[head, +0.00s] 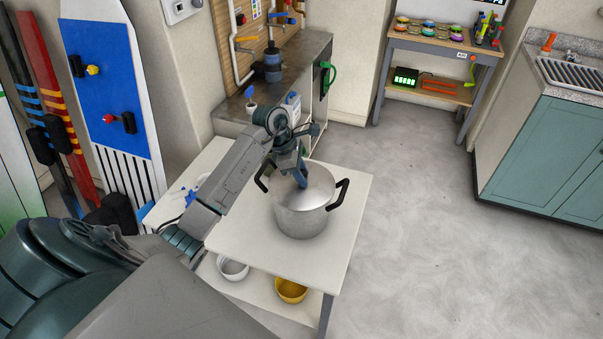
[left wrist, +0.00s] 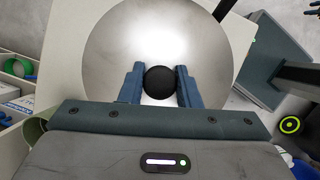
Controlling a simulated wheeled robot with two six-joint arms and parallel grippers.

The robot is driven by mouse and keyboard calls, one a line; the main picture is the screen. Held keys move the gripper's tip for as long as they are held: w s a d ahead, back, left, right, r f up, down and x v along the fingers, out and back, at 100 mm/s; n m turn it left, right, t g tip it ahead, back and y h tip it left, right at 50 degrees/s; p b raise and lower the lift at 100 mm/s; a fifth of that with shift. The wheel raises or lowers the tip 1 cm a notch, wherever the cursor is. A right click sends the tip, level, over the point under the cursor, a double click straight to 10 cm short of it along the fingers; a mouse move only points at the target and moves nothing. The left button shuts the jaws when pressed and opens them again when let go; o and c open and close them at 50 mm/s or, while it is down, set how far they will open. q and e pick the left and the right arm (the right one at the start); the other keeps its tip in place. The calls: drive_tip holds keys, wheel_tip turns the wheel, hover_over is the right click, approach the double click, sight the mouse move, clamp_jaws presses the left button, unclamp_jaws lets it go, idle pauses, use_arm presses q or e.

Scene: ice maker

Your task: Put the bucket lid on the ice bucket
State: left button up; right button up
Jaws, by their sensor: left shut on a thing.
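The ice bucket (head: 301,218) is a silver metal pot with two black side handles, standing on a white table. The silver round bucket lid (head: 318,185) lies over the bucket's mouth in the head view; I cannot tell whether it rests fully on the rim. My left gripper (head: 301,181) comes down from above onto the lid. In the left wrist view, its blue fingers (left wrist: 160,88) are shut on the lid's black round knob (left wrist: 159,76), with the lid (left wrist: 115,45) filling the upper middle. The bucket's inside is hidden. My right gripper is not in view.
The white table (head: 343,206) has bare room right of the bucket. A white bowl (head: 232,269) and a yellow bowl (head: 291,291) sit on its lower shelf. A grey-topped counter (head: 308,60) stands behind, and open floor (head: 430,220) lies to the right.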

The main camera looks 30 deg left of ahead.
use_arm(q)
drive_tip(key=shift+f+b, duration=0.3)
drive_tip(key=shift+f, duration=0.05)
drive_tip(key=o, duration=1.1)
drive_tip(key=shift+c, duration=0.2)
drive_tip(key=shift+r, duration=0.15)
drive_tip(key=shift+s+a+r, duration=0.1)
drive_tip(key=shift+a+r, duration=0.1)
drive_tip(key=shift+r, duration=0.1)
drive_tip(key=b+v, duration=0.3)
drive_tip(key=v, duration=0.7)
drive_tip(key=shift+d, duration=0.1)
